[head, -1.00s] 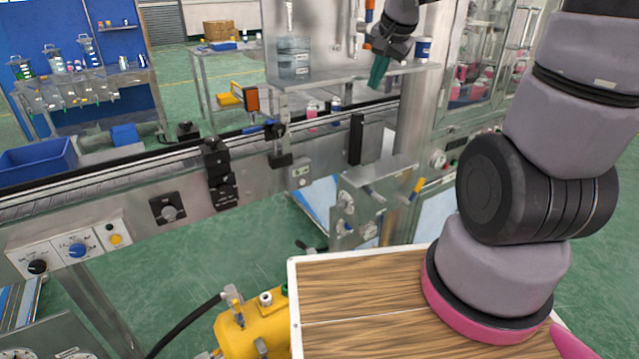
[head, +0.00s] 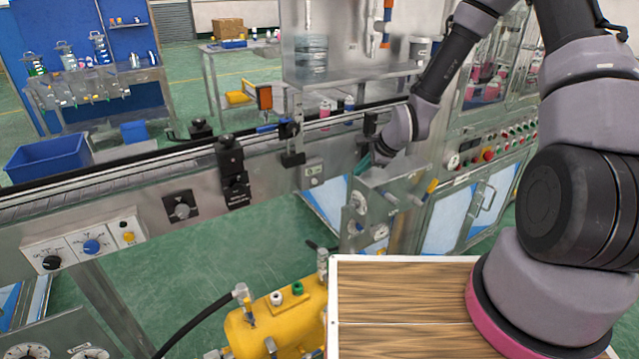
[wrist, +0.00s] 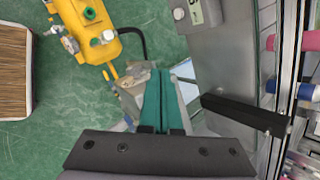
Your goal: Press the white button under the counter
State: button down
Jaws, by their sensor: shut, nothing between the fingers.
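The white button (head: 315,181) is on a small grey box on the front of the conveyor counter (head: 275,183), below its top edge. In the wrist view the white button (wrist: 179,14) shows at the top, beside a small label. My gripper (head: 362,163) is to the right of the button, at about the counter's height, and apart from it. In the wrist view the teal fingers of my gripper (wrist: 160,74) are together with nothing between them, and the button lies beyond their tips.
A black block (wrist: 245,115) sticks out close to the right of my fingers. A steel panel with gauges (head: 372,215) stands below my gripper. A yellow tank (head: 280,320) and a wood-topped surface (head: 400,300) are nearer. Several bottles (wrist: 307,90) stand on the conveyor.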

aim_at(314, 182)
jog(key=s+a+f+m+y, duration=0.2)
jog(key=a+f+m, duration=0.4)
jog(key=f, duration=0.3)
jog(key=shift+s+a+f+t, duration=0.2)
jog(key=shift+s+t, duration=0.1)
jog(key=shift+t, duration=0.1)
jog(key=w+a, duration=0.4)
jog(key=w, duration=0.3)
jog(key=shift+w+a, duration=0.2)
jog(key=shift+a, duration=0.2)
jog(key=shift+w, duration=0.15)
dwell(1.4)
jog(key=shift+w+a, duration=0.2)
